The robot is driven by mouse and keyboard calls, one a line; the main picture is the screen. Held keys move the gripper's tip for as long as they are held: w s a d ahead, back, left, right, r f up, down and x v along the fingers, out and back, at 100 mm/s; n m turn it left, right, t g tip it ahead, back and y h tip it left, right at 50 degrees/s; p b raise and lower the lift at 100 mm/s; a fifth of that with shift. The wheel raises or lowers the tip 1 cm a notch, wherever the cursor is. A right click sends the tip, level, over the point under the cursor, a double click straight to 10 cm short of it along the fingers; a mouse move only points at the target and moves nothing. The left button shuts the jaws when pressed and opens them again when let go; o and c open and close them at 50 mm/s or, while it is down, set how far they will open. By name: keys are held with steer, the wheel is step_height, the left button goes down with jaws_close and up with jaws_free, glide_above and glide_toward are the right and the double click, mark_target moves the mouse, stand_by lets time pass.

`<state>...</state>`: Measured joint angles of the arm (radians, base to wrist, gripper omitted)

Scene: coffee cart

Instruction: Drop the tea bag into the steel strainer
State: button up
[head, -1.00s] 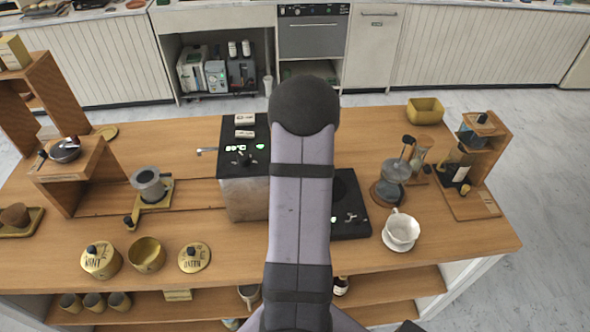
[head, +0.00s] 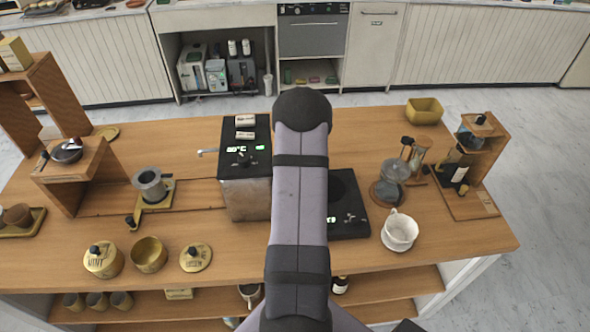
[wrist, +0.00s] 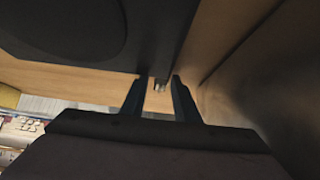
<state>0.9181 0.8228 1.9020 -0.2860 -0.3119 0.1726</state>
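My gripper (wrist: 159,95) shows in the wrist view with its two dark fingers apart. A small metallic piece (wrist: 161,84) appears between or just beyond the fingertips; I cannot tell what it is or whether it touches them. In the head view my arm hides the gripper. A grey metal cup (head: 150,185) on a brass stand at the left may be the steel strainer; a dark round pan-like piece (head: 67,151) sits on a wooden riser. I cannot identify the tea bag for sure; small white packets (head: 245,121) lie on the black-topped machine.
The black-topped machine (head: 245,195) and a black plate unit (head: 348,215) flank my arm. A glass brewer (head: 390,183) and a white cup (head: 399,232) stand to the right.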

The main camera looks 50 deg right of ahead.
jaws_close()
steer(key=shift+d+r, duration=0.1)
steer(key=shift+r, duration=0.05)
steer(key=shift+s+d+r+b, duration=0.1)
steer(key=shift+r+b, duration=0.05)
steer(key=shift+b, duration=0.3)
steer(key=shift+r, duration=0.4)
step_height(320, 180, up, 6)
steer(key=shift+r+p, duration=0.2)
steer(key=shift+p, duration=0.45)
steer(key=s+d+p, duration=0.4)
steer(key=d, duration=0.4)
steer(key=s+d+p, duration=0.5)
steer(key=d, duration=0.4)
steer(key=shift+s+f, duration=0.15)
steer(key=shift+f, duration=0.2)
steer(key=shift+d, duration=0.1)
